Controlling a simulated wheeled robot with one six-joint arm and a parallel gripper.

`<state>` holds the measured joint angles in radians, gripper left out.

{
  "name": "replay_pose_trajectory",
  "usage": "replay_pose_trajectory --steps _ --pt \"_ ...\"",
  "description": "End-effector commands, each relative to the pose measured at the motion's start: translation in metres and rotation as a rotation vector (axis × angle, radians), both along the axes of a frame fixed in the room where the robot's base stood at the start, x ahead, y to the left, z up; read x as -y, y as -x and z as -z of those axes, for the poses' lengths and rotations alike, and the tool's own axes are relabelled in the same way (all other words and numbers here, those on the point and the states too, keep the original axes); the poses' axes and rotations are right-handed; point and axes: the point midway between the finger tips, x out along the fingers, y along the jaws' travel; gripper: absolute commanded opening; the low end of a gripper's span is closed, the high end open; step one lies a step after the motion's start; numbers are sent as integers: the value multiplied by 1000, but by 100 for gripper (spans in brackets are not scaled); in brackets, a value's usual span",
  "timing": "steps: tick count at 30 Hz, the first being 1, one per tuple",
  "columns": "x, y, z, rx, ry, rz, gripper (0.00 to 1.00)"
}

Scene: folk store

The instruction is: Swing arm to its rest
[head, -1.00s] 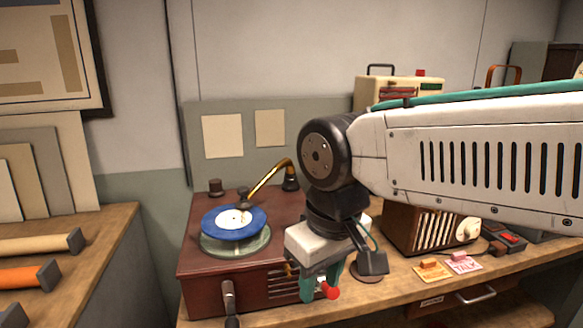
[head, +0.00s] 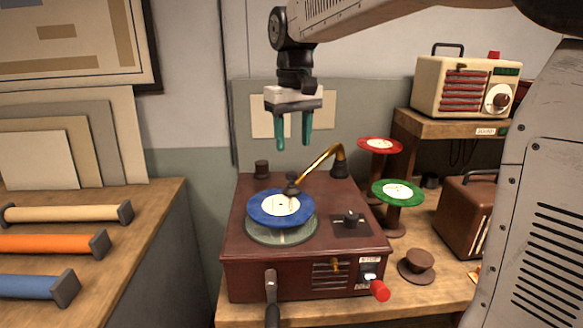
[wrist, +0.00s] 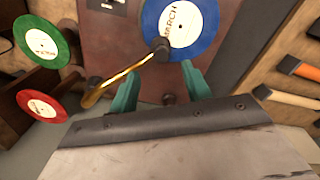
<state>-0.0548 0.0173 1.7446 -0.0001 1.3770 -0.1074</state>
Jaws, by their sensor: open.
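The record sits on the pale green turntable (head: 281,236). My gripper (head: 293,143) is open and empty, green fingers pointing down, above the player's back part. A short dark post (head: 261,169) stands at the player's back left; I cannot tell whether it is the rest.
A red-tipped lever (head: 380,290) and a crank (head: 271,295) stick out at the player's front. Red (head: 380,144) and green (head: 398,190) records sit on stands to the right. A cream radio (head: 465,88) is on a shelf. Air above the player is free around my gripper.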

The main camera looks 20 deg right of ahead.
Motion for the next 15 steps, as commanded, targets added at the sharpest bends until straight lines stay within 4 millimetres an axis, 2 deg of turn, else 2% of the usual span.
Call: replay_pose_trajectory --steps 5,15 --pt "-1 -8 12 -6 0 -4 48" --pt "-1 -7 64 -6 0 -4 48"
